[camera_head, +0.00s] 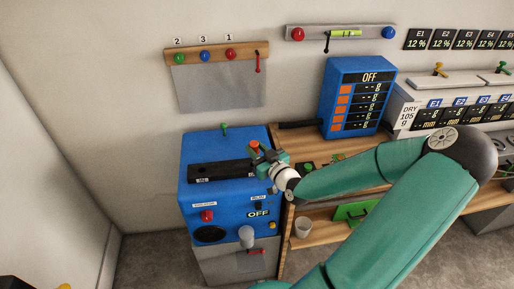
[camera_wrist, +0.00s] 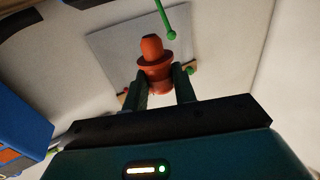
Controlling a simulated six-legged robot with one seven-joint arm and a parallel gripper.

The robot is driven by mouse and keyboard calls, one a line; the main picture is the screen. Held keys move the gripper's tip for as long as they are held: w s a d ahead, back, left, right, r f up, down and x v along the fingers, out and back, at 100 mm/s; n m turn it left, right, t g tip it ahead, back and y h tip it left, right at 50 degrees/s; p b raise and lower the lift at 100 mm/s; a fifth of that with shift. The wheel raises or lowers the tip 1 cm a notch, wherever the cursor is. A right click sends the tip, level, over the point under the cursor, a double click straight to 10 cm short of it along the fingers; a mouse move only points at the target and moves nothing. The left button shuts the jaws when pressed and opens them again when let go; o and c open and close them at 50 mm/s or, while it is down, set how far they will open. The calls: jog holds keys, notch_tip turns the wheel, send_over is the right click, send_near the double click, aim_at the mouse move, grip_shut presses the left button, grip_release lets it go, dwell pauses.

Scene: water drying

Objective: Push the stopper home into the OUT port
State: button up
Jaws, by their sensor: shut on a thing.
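My gripper (camera_wrist: 163,82) is shut on an orange-red stopper (camera_wrist: 152,48). In the wrist view the stopper stands out past the two dark green fingers, with its flange and narrower end showing. In the head view my gripper (camera_head: 261,158) is over the right part of the blue machine (camera_head: 222,208), and the stopper (camera_head: 254,145) shows as a small orange spot at its tip. A black block (camera_head: 215,172) with small white labels lies on the machine's top. I cannot make out the OUT port; it is not clearly visible near my gripper.
A green lever (camera_head: 224,127) stands up at the machine's back; it also shows in the wrist view (camera_wrist: 167,22). A blue display box (camera_head: 357,97) stands on the wooden bench to the right. A white cup (camera_head: 302,228) is on the lower shelf.

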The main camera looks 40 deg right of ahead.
jog(key=shift+a, duration=0.1)
jog(key=shift+w+f, duration=0.1)
jog(key=shift+f, duration=1.1)
jog(key=shift+f, duration=1.6)
dwell(1.1)
jog(key=o, duration=1)
jog(key=shift+o, duration=0.2)
jog(key=s+a, duration=0.2)
jog(key=s, duration=1.1)
jog(key=shift+s, duration=0.4)
